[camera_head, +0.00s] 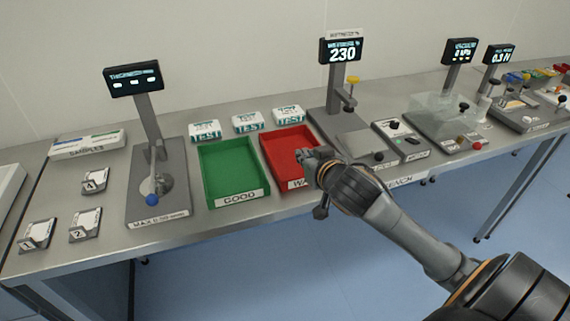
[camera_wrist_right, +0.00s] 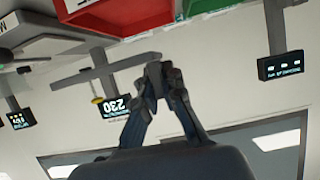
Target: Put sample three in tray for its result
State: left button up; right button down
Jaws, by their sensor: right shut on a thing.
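A green tray (camera_head: 203,172) labelled "GOOD" stands left of a red tray (camera_head: 277,155) whose label starts with "WA". Both look empty where I can see into them. My right gripper (camera_head: 308,157) is over the front right part of the red tray and covers part of its label. Numbered holders marked "1" (camera_head: 37,235) and "2" (camera_head: 85,224) stand at the left, with a third holder (camera_head: 94,182) behind. My left gripper is out of view.
A tester with a blue-knobbed lever (camera_head: 152,200) stands left of the green tray. A device with a "230" display (camera_head: 341,50) stands right of the red tray. Several "TEST" boxes (camera_head: 248,122) line the back. A "SAMPLES" box (camera_head: 88,146) lies at the back left.

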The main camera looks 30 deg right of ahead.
jog(key=x, duration=0.5)
jog(key=shift+w+d+r+p, duration=0.1)
jog(key=shift+p, duration=0.25)
send_over(288, 173)
jog(key=f, duration=0.5)
jog(key=shift+s+f, duration=0.35)
jog(key=shift+f, duration=0.05)
jog(key=shift+w+f, duration=0.15)
jog(key=shift+f, duration=0.1)
notch_tip(288, 173, down, 3)
jog(key=shift+w+p, duration=0.1)
jog(key=shift+p, duration=0.5)
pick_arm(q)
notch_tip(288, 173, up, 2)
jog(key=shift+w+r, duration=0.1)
pick_arm(e)
jog(key=shift+f, duration=0.15)
jog(key=shift+f, duration=0.1)
jog(key=c, duration=1.9)
grip_release()
jog(key=shift+f, duration=0.1)
jog(key=o, duration=0.4)
jog(key=shift+o, duration=0.2)
